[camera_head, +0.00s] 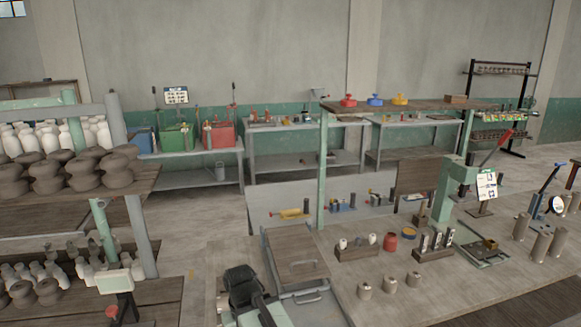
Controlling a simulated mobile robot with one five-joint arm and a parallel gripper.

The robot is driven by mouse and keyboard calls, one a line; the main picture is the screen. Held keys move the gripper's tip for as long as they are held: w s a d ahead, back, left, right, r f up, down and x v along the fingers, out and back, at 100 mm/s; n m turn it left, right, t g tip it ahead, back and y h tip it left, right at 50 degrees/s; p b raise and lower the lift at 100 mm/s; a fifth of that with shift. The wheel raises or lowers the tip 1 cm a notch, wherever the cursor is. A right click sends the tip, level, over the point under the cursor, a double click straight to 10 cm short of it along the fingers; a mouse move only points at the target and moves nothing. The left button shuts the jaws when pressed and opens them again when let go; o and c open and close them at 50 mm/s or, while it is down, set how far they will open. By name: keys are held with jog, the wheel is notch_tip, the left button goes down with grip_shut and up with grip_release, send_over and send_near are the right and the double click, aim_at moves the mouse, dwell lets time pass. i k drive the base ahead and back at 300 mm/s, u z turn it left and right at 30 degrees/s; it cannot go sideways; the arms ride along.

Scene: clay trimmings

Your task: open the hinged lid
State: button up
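A brown, grey-edged lid panel (296,250) with a small dark handle lies at the front centre, at the left end of the long workbench. It looks lowered and slightly tilted; I cannot make out its hinge. A grey box front (307,297) with a handle shows just below it. A dark arm end that looks like my gripper (241,277) is to the left of the lid and apart from it in the picture. Its fingers cannot be made out, and I see nothing held in it.
The workbench (450,280) to the right carries several grey cylinders, a red jar (390,242) and a green press (450,190). A green post (322,170) rises behind the lid. A shelf of dark clay pots (85,170) stands at left. Floor shows between shelf and bench.

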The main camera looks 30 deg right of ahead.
aim_at(297, 258)
jog(key=i, duration=0.95)
